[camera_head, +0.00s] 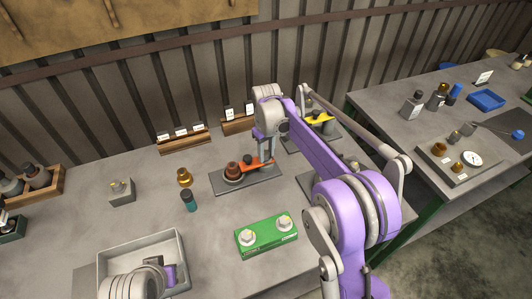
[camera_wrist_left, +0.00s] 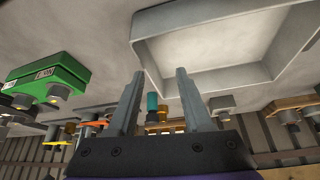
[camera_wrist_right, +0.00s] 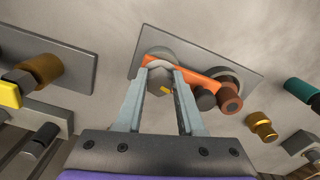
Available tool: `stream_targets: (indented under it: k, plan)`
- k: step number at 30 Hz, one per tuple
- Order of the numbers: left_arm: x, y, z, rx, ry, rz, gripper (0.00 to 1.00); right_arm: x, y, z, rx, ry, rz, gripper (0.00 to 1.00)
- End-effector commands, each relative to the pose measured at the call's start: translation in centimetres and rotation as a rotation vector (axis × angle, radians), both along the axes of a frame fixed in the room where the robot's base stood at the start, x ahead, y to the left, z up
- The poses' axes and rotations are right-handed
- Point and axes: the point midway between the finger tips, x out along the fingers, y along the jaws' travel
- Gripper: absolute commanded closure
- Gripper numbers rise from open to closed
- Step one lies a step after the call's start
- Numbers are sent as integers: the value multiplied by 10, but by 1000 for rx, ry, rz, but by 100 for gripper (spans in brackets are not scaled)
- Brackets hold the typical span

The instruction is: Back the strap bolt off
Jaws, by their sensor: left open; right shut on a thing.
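The orange strap (camera_head: 258,163) lies across a dark plate (camera_head: 222,186) on the bench; in the right wrist view the strap (camera_wrist_right: 196,77) spans from the bolt to a round seat. The strap bolt (camera_wrist_right: 161,78), a grey hex head with a small yellow mark, sits at one strap end. My right gripper (camera_wrist_right: 162,71) is shut on that head, one finger on each side; in the head view the right gripper (camera_head: 266,150) comes down from above and hides the bolt. A dark knob (camera_wrist_right: 206,100) and a brown fitting (camera_wrist_right: 230,98) stand by the other end. My left gripper (camera_wrist_left: 155,90) is open and empty near the grey tray.
The grey tray (camera_head: 104,262) stands front left. A green block (camera_head: 266,237) with two bolt heads lies in front of the plate. A brass fitting (camera_head: 184,178) and teal bottle (camera_head: 189,202) stand left. Another plate with a yellow strap (camera_head: 319,118) is behind my right arm.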

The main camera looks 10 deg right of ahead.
Motion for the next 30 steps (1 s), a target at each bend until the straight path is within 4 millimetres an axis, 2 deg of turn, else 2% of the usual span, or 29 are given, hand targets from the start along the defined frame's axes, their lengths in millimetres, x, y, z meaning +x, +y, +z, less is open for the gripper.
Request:
stream_targets:
  k: [9, 21, 22, 26, 30]
  plan:
    - [0, 0, -1, 0, 1, 0, 50, 0, -1, 0, -1, 0, 67, 100]
    - [0, 0, -1, 0, 0, 0, 50, 0, -1, 0, -1, 0, 70, 100]
    - [0, 0, -1, 0, 0, 0, 50, 0, -1, 0, -1, 0, 70, 57]
    - [0, 0, -1, 0, 1, 0, 50, 0, -1, 0, 0, 0, 70, 34]
    - [0, 0, -1, 0, 1, 0, 50, 0, -1, 0, 0, 0, 70, 32]
